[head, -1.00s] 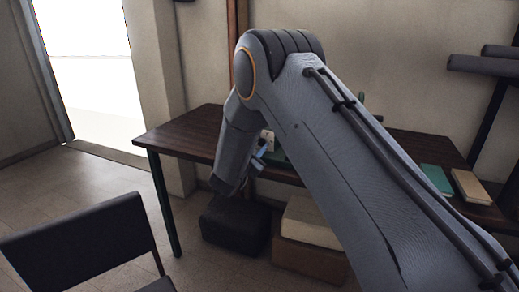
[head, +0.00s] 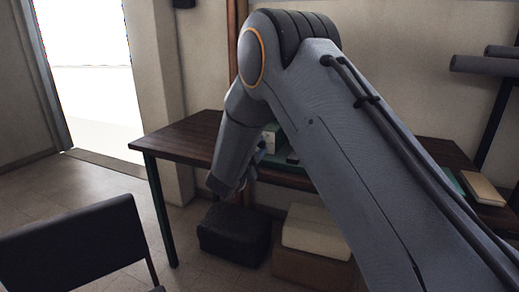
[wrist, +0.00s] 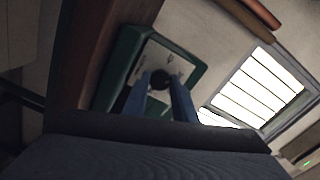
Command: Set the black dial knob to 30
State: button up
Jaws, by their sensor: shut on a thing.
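The black dial knob (wrist: 160,79) sits on the pale face panel (wrist: 180,66) of a green-cased device (wrist: 123,57) in the wrist view. My gripper (wrist: 160,84) has its two blue fingers on either side of the knob and is shut on it. The knob's pointer and the scale numbers are too small and dark to read. In the head view the device (head: 271,140) shows only in part on the table, behind my arm. The knob is hidden there.
The dark wooden table (head: 185,138) carries a green book and a tan book (head: 483,188) at its right end. A black chair (head: 75,245) stands front left. A black box (head: 233,235) and a pale box (head: 315,232) are under the table.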

dwell(0.4)
jog(key=o, duration=1)
jog(key=shift+o, duration=0.2)
jog(key=b+v, duration=0.1)
jog(key=v, duration=0.7)
jog(key=shift+w, duration=0.1)
